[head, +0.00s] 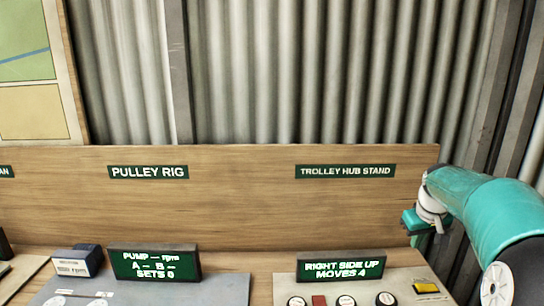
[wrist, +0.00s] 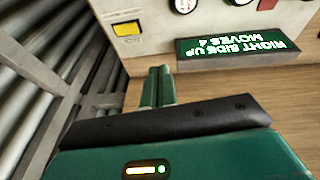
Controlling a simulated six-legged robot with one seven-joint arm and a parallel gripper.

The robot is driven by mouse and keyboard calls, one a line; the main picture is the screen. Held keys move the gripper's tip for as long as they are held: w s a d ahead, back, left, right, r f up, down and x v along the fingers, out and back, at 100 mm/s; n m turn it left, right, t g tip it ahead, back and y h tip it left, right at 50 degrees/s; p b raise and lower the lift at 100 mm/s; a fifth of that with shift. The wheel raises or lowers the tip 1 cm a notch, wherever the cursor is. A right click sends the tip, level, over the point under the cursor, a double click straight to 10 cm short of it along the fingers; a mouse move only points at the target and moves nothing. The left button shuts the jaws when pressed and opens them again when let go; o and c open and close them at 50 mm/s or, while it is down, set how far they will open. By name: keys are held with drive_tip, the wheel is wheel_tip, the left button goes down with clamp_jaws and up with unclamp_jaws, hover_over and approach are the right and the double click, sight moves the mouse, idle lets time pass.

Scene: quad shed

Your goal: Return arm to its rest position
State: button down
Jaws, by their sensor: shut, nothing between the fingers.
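My teal arm comes in from the right edge of the head view. My gripper (wrist: 158,86) is in the wrist view, its two green fingers close together and shut with nothing between them. In the head view the arm's end is at the right, by the right end of the wooden back board (head: 240,215), and the fingertips are hard to make out there. In the wrist view the fingers point toward the trolley hub stand's panel, apart from its display (wrist: 238,48), which appears upside down.
The display reading "RIGHT SIDE UP MOVES 4" (head: 341,267) stands on a panel with buttons and a yellow block (head: 426,287). The pump display (head: 155,263) and a small rpm box (head: 78,261) are at left. A corrugated wall (head: 270,75) stands behind.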

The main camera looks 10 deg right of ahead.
drive_tip(key=s+a+r, duration=0.2)
drive_tip(key=s+a, duration=0.2)
drive_tip(key=a, duration=0.5)
drive_tip(key=s+a+r, duration=0.3)
drive_tip(key=s+a, duration=0.2)
drive_tip(key=a, duration=0.4)
drive_tip(key=s+a+f+t+y, duration=0.1)
drive_tip(key=s+a+f, duration=0.3)
drive_tip(key=s+a, duration=0.7)
drive_tip(key=s+t, duration=0.1)
drive_tip(key=s, duration=0.2)
drive_tip(key=shift+s+a+f+n, duration=0.2)
drive_tip(key=shift+s+a+n, duration=0.1)
drive_tip(key=shift+s+a, duration=0.1)
